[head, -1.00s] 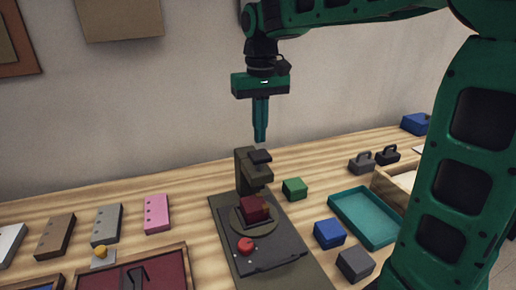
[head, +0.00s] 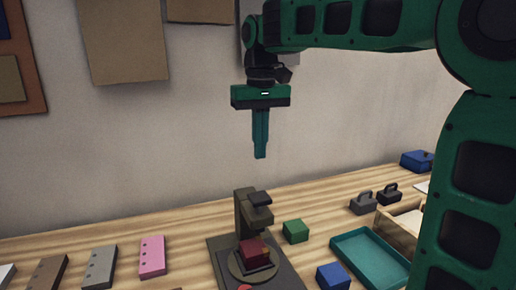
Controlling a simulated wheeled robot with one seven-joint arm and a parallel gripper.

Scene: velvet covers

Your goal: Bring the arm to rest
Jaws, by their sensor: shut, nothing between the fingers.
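My gripper (head: 261,154) points straight down in the head view, its teal fingers shut together with nothing between them. It hangs in the air against the wall, above the dark press-like stand (head: 245,215) and apart from it. My green arm reaches in from the right. A dark red block (head: 252,250) sits on the round plate of the stand's base.
A green block (head: 295,231), a blue block (head: 332,276) and a teal tray (head: 368,254) lie right of the stand. Grey weights with handles (head: 364,203) stand behind the tray. A pink slab (head: 152,256) lies left. The air around the gripper is clear.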

